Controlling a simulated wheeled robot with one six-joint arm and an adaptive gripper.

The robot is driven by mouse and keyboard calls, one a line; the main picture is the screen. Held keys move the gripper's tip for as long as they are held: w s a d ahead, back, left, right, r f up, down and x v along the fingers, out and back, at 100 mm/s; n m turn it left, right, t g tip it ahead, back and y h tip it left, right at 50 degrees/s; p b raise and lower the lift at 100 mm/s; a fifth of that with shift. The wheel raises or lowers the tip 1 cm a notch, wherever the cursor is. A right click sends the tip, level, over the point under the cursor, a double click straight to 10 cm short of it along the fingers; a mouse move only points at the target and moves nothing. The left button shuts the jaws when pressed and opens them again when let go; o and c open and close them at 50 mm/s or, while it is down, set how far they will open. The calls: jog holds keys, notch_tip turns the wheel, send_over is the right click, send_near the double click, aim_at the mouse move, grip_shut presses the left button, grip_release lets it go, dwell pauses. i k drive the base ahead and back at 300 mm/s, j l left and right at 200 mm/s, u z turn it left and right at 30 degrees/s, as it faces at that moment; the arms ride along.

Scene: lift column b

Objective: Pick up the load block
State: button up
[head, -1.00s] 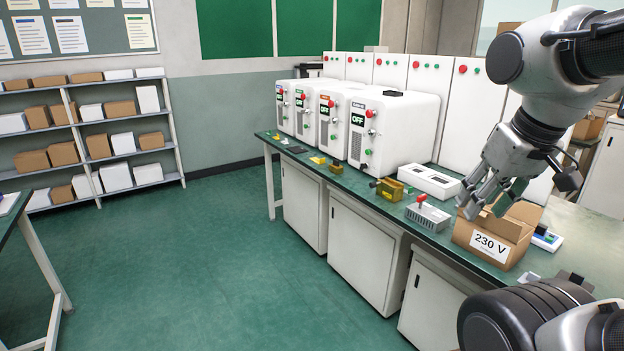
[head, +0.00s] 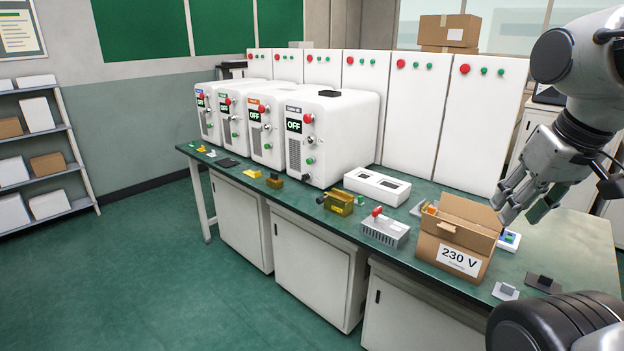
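A grey finned metal block with a red knob (head: 385,229) sits upright on the green bench, left of the cardboard box. It looks most like the load block, but I see no label on it. A brass-coloured block (head: 339,203) lies farther left, and a smaller brass block (head: 275,181) lies beyond it. My gripper (head: 523,207) is at the right, in front of the white cabinets and by the box's upper right edge in the picture. Its fingers are apart and I see nothing between them. I cannot tell its height above the bench.
An open cardboard box marked 230 V (head: 459,240) stands right of the finned block. A white instrument (head: 377,186) lies behind the block. Several white OFF units (head: 340,135) line the back. Small grey parts (head: 507,291) lie at the front right. The floor at left is clear.

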aim_at(273, 181)
jog(key=i+j+z, duration=0.2)
jog(key=j+z, duration=0.25)
jog(key=i+j+z, duration=0.15)
jog(key=z, duration=0.3)
jog(key=i+j+z, duration=0.15)
jog(key=j+z, duration=0.15)
jog(key=j, duration=0.85)
jog(key=j+z, duration=0.3)
jog(key=j, duration=3.3)
jog(key=i+z, duration=0.05)
